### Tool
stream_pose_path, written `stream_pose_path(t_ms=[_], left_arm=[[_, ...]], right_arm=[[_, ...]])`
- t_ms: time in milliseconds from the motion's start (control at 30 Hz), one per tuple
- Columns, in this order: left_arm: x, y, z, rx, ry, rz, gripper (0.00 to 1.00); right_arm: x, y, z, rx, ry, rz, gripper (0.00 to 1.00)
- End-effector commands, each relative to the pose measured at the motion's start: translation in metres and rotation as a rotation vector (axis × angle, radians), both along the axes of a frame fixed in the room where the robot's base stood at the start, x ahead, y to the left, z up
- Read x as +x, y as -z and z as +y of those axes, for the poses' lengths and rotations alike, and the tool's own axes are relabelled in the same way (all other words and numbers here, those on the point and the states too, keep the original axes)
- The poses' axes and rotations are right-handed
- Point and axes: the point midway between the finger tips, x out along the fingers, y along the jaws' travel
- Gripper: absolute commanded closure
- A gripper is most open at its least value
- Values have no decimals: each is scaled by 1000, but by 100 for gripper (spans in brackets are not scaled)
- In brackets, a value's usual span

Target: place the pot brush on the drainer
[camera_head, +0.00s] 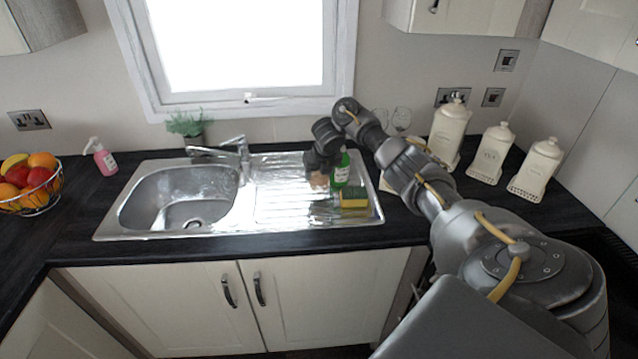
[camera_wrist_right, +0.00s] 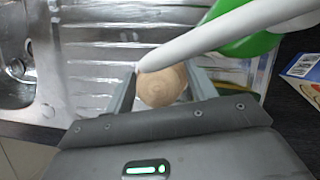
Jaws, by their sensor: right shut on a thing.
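The pot brush (camera_head: 319,181) shows as a small beige shape under my right gripper (camera_head: 320,170), above the ribbed drainer (camera_head: 282,206) of the steel sink unit. In the right wrist view its round wooden top (camera_wrist_right: 162,88) sits between the two fingers of my right gripper (camera_wrist_right: 165,85), which is shut on it. The drainer ribs (camera_wrist_right: 105,60) lie below. The brush's underside is hidden, so I cannot tell whether it touches the drainer. My left gripper is out of view.
A green bottle (camera_head: 341,172) and a yellow-green sponge (camera_head: 354,198) are on the drainer's right part, close to my gripper. A white rod-like thing (camera_wrist_right: 215,35) crosses the wrist view. The tap (camera_head: 240,150) and basin (camera_head: 180,200) are to the left. The drainer's left part is clear.

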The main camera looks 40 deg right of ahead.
Motion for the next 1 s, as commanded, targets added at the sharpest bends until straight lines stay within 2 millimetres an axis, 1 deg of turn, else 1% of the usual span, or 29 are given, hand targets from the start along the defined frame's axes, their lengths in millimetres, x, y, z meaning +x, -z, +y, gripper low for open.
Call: stream_pose_path(t_ms=[67, 100, 200, 300, 567, 700, 733, 867, 1000], left_arm=[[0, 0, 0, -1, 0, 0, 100], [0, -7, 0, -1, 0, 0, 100], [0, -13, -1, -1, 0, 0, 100], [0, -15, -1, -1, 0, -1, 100], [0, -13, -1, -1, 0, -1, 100], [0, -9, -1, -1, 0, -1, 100], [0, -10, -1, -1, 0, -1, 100], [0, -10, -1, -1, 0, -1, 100], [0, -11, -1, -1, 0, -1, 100]], right_arm=[[1, 9, -4, 1, 3, 4, 67], [0, 13, -3, 2, 1, 6, 67], [1, 26, -3, 1, 0, 4, 67], [1, 33, -4, 0, 1, 0, 67], [2, 36, -4, 0, 0, -1, 67], [2, 41, -4, -1, 0, -1, 67], [2, 39, -4, -1, 0, -1, 40], [2, 39, -4, -1, 0, 0, 23], [1, 39, -4, -1, 0, 0, 22]])
